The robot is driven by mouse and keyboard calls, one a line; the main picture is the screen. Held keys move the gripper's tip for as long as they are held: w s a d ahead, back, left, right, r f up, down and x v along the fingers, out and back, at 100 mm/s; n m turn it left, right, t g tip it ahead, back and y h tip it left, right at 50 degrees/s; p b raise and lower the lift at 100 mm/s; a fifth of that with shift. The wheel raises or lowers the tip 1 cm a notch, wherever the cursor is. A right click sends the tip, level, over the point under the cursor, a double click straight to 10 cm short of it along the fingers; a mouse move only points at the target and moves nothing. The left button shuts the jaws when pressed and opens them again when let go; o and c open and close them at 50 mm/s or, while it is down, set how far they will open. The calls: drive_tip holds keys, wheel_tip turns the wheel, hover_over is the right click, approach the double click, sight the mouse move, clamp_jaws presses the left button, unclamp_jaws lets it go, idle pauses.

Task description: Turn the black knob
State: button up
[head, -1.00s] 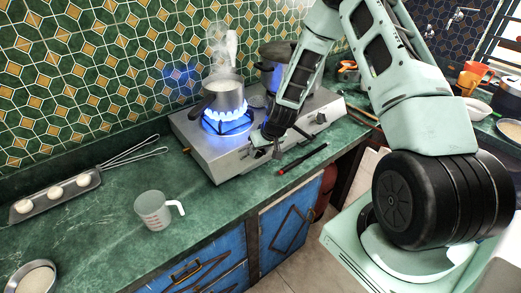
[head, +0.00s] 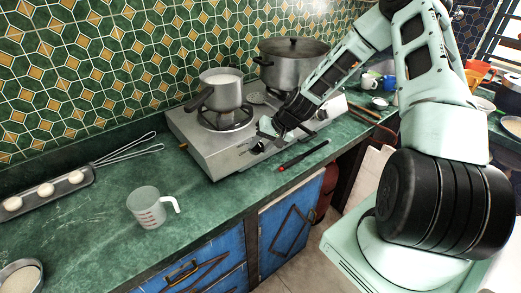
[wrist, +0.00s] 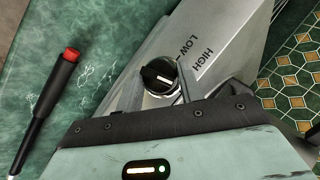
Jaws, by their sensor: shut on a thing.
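The black knob (wrist: 156,72) sits on the front panel of the gas hotplate (wrist: 230,40), with a white mark on its face and the words LOW and HIGH printed beside it. My gripper (wrist: 158,88) is shut on the knob, one finger on each side. In the head view, my gripper (head: 262,138) is at the front of the hotplate (head: 195,140), and the knob (head: 257,147) is partly hidden by it. The burner under the small pot (head: 222,92) shows no flame.
A large lidded pot (head: 293,68) stands on the rear right of the hotplate. A black stick with a red part (head: 303,155) lies on the counter in front. A measuring cup (head: 148,207) stands front left. Counter between them is clear.

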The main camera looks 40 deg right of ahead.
drive_tip(key=shift+d+m+t+y+b, duration=0.15)
drive_tip(key=shift+m+t+y+b, duration=0.5)
drive_tip(key=shift+m, duration=0.55)
drive_tip(key=shift+y, duration=0.25)
drive_tip(key=o, duration=1)
drive_tip(key=b+v, duration=0.2)
drive_tip(key=v, duration=1.5)
drive_tip(key=shift+d+r, duration=0.1)
drive_tip(key=shift+r, duration=0.1)
